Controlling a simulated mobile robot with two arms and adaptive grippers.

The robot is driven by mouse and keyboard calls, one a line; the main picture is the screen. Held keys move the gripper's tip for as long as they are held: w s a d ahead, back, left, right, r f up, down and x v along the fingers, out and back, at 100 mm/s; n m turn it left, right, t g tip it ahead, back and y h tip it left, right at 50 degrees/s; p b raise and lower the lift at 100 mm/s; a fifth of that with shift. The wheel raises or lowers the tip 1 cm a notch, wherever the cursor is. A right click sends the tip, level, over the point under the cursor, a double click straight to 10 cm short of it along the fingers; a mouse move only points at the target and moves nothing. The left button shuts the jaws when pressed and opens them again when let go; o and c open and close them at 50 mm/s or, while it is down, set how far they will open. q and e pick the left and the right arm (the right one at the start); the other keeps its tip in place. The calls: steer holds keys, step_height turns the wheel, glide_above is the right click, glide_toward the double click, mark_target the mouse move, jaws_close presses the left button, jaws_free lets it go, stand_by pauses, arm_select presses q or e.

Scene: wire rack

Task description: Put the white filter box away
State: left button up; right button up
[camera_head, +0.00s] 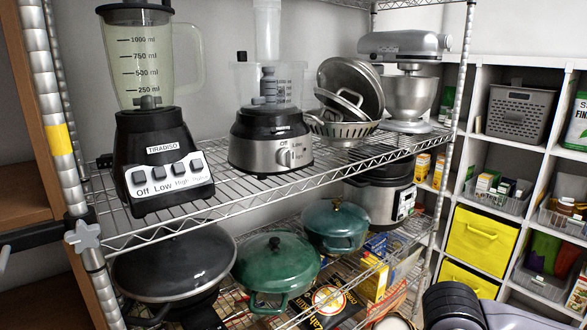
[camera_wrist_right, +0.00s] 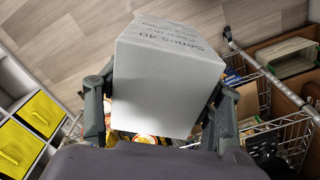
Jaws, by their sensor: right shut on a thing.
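The white filter box (camera_wrist_right: 165,85) fills the middle of the right wrist view, with grey print reading "Series 40" on its top face. My right gripper (camera_wrist_right: 158,112) has a dark finger on each side of the box and is shut on it. The box is held up with the wood floor and part of the wire rack behind it. The head view does not show the box or my right gripper, only a dark part of my right arm at the bottom right. My left gripper is in neither view.
The wire rack's upper shelf (camera_head: 230,205) holds a blender (camera_head: 160,150), a food processor (camera_head: 270,140), metal pans and a stand mixer (camera_head: 405,75). Green pots (camera_head: 275,265) and boxes crowd the lower shelf. A white cubby unit with yellow bins (camera_head: 482,238) stands right.

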arm_select(q)
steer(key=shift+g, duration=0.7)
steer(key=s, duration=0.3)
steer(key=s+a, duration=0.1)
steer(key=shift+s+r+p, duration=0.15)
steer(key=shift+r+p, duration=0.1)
steer(key=shift+p, duration=0.05)
